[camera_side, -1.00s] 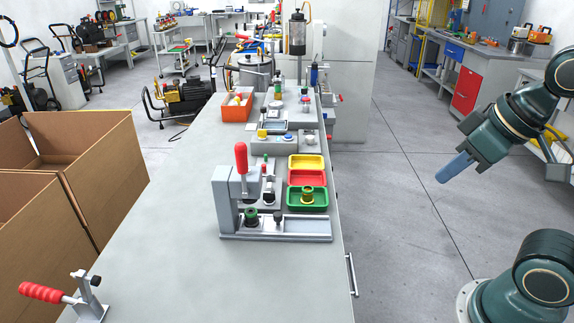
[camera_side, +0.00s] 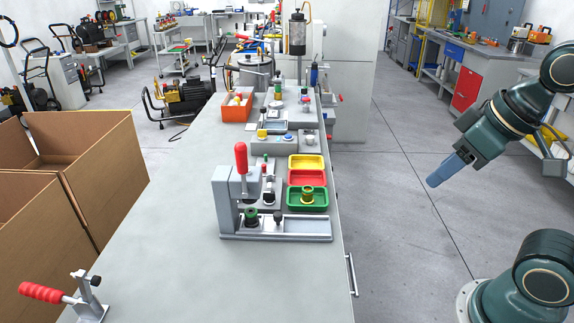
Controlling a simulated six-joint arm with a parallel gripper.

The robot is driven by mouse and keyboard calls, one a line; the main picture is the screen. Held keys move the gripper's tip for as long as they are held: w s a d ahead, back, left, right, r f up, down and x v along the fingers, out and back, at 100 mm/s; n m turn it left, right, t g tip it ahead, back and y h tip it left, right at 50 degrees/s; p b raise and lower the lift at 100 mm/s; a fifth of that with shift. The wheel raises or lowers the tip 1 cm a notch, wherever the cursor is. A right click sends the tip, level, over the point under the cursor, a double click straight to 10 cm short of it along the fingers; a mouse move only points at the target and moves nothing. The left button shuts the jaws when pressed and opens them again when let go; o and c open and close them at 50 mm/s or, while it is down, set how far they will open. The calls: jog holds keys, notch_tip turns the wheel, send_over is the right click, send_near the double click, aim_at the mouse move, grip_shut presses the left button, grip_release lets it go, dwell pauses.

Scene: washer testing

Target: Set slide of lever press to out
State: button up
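The lever press (camera_side: 227,204) stands near the middle of the bench, a grey frame with a red-handled lever (camera_side: 241,158) pointing up. Its slide (camera_side: 277,220) runs along the base rail, with a small dark knob on it; a dark green round part (camera_side: 251,215) sits under the press head at the left. The rail's right part (camera_side: 305,225) is bare. My gripper (camera_side: 437,181) is at the right, in the air over the floor beyond the bench edge, well away from the press. Its blue fingers look close together, but any gap cannot be made out from here.
Yellow (camera_side: 306,161), red (camera_side: 307,178) and green (camera_side: 297,204) trays stand behind the slide; the green one holds a yellowish part. A red-handled clamp (camera_side: 85,296) is at the front left. Cardboard boxes (camera_side: 105,178) stand left of the bench.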

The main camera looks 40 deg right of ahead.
jog(key=w+a+r+n+g+y, duration=0.15)
jog(key=w+n, duration=0.35)
jog(key=w, duration=0.5)
jog(key=n+g+y, duration=0.3)
jog(key=n+g, duration=0.1)
jog(key=n, duration=0.9)
send_over(278, 214)
jog(key=d, duration=0.5)
notch_tip(278, 214, down, 18)
jog(key=shift+d+f, duration=0.15)
jog(key=shift+f, duration=0.15)
jog(key=shift+f, duration=0.15)
jog(key=x, duration=1.3)
jog(key=shift+f, duration=0.25)
grip_shut()
